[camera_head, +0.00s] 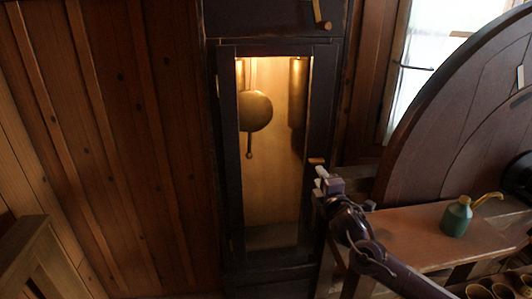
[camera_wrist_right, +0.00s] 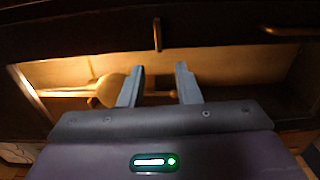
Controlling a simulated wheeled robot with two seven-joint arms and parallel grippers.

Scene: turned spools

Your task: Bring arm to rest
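My right gripper (camera_head: 322,180) is at the right edge of a tall dark clock case (camera_head: 228,150), just below a small brass handle (camera_head: 316,160). In the right wrist view, the two grey fingers (camera_wrist_right: 160,85) stand apart with nothing between them. The handle (camera_wrist_right: 157,34) shows beyond the fingertips, apart from them. My right arm reaches in from the lower right. My left arm and gripper are not in view.
The case's lit window shows a round brass pendulum bob (camera_head: 256,111) and a hanging weight (camera_head: 297,92). A green oil can (camera_head: 457,216) stands on a wooden bench (camera_head: 420,238) beside my right arm. A large wooden wheel (camera_head: 440,110) rises behind it.

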